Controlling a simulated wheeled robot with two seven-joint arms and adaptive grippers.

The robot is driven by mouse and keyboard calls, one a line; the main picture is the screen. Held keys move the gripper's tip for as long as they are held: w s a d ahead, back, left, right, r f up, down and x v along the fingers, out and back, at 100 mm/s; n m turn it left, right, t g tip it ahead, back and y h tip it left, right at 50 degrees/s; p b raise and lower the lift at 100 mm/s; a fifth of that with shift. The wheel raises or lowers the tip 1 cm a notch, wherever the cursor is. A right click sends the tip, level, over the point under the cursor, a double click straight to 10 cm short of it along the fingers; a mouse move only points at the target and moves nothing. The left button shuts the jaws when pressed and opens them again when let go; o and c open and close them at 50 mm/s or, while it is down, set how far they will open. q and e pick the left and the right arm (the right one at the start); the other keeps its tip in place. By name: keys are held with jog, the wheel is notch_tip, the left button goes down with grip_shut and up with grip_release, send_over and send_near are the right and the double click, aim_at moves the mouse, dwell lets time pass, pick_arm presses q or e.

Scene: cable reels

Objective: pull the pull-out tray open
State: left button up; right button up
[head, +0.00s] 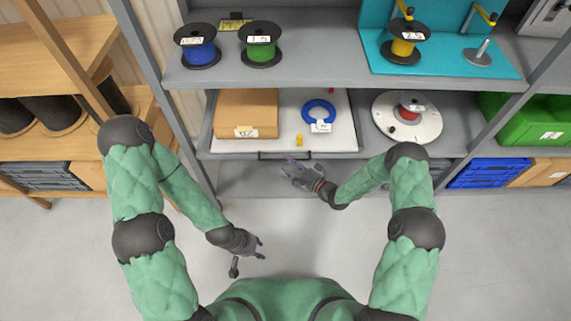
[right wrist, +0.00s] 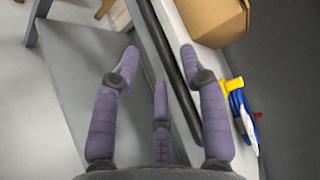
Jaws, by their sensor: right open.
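The pull-out tray (head: 345,137) is a pale flat tray on the middle shelf, with a dark bar handle (head: 270,156) along its front edge. My right gripper (head: 292,170) is open just in front of the handle. In the right wrist view the handle (right wrist: 176,70) runs as a dark bar between the spread fingers of the right gripper (right wrist: 160,62); I cannot tell whether they touch it. My left gripper (head: 255,252) is open and empty, low over the floor, away from the shelves.
A cardboard box (head: 246,108), a blue ring (head: 319,107) and a small yellow piece (head: 299,140) are on the tray. A white disc with a reel (head: 382,118) stands to its right. A shelf with several reels (head: 300,74) is above. The floor in front is clear.

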jog(key=shift+b+x, duration=0.35)
jog(key=shift+x, duration=1.15)
grip_shut()
jog(key=shift+s, duration=0.1)
